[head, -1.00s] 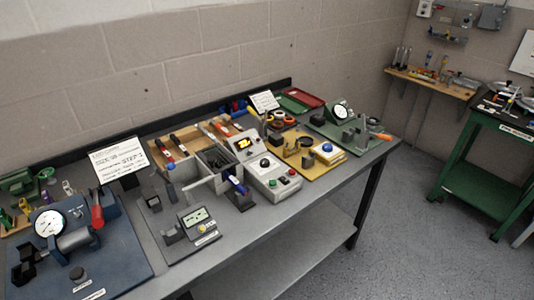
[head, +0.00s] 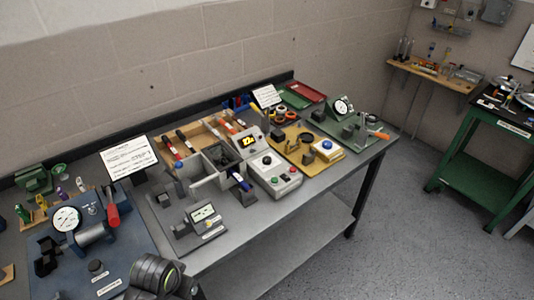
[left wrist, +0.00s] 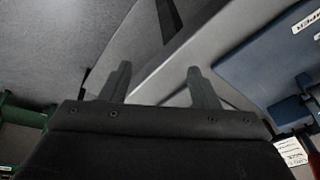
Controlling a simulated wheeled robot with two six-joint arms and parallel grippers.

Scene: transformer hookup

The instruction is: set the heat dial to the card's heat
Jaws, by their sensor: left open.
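The grey control unit (head: 273,174) stands mid-bench in the head view. It has a lit yellow display (head: 249,141), a dark round dial (head: 267,160) and small red and green buttons below. A white card with writing (head: 129,156) stands at the back left; its text is too small to read. A second white card (head: 266,96) stands behind the unit. In the left wrist view my left gripper (left wrist: 158,84) is open and empty, with the bench edge beyond its fingers, away from the dial. My right gripper is not in view.
A dark grey fixture with a small screen (head: 203,213) sits left of the unit; a yellow board (head: 298,150) sits right. A blue press base (head: 125,240) with a gauge and red handle is at the left. Grey bins (head: 222,157) stand behind the fixture.

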